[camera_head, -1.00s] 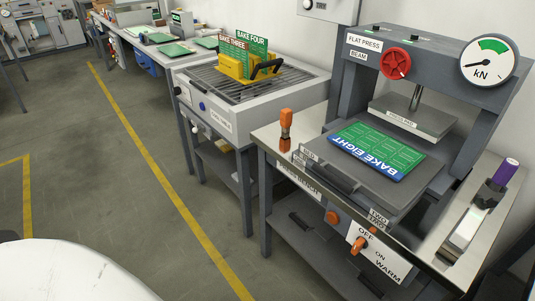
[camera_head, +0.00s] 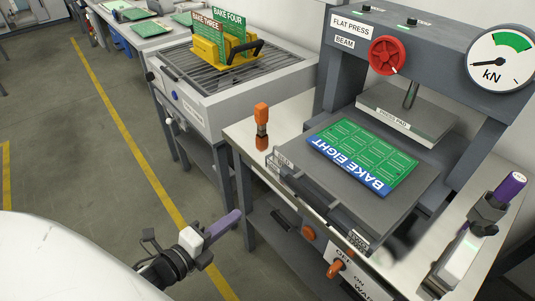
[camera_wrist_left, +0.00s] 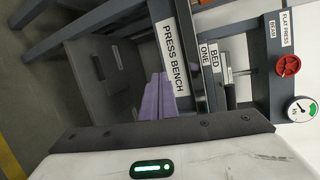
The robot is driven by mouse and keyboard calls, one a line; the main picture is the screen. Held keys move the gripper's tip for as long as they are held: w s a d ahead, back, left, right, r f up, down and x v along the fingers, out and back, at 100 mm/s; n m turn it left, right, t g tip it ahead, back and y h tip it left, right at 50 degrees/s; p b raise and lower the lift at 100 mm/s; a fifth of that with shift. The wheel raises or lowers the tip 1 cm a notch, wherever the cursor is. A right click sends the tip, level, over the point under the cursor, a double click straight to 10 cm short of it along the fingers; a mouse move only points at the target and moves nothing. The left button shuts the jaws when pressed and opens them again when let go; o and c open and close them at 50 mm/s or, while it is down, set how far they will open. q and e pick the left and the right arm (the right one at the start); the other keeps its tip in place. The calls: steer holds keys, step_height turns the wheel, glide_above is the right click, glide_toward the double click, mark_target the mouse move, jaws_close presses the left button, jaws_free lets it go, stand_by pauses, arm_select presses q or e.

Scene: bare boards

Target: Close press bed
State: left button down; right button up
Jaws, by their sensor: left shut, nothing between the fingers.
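The grey press bed (camera_head: 345,203) juts out toward me from under the press pad (camera_head: 408,112), with a dark handle bar along its front edge. A green board marked BAKE EIGHT (camera_head: 362,155) lies flat on it. My left gripper (camera_head: 228,222) is shut and empty, its purple fingers in front of the bench's left end, lower than the bed and apart from it. In the left wrist view its fingers (camera_wrist_left: 157,97) are together beside the PRESS BENCH label. My right gripper (camera_head: 508,188) shows at the right edge; its finger gap cannot be made out.
An orange-handled tool (camera_head: 261,125) stands on the bench's left corner, near the bed. The press has a red wheel (camera_head: 386,55) and a kN gauge (camera_head: 500,60). A grill-topped unit (camera_head: 205,85) with a yellow rack stands to the left. Floor at left is clear.

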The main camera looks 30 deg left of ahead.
arm_select(q)
steer(key=w+a+r+m+t+h, duration=0.1)
steer(key=a+r+m+t+h, duration=0.2)
steer(key=r+m, duration=0.95)
steer(key=m+g+h+p, duration=0.1)
steer(key=m+h+p, duration=0.1)
steer(key=m, duration=0.5)
glide_toward(277, 152)
steer(key=shift+n, duration=0.25)
steer(key=x, duration=0.5)
steer(key=shift+w+d+r, duration=0.1)
steer(key=shift+w+d, duration=0.05)
steer(key=shift+d, duration=0.05)
steer(key=shift+w+d, duration=0.15)
steer(key=shift+w, duration=0.25)
steer(key=shift+w, duration=0.15)
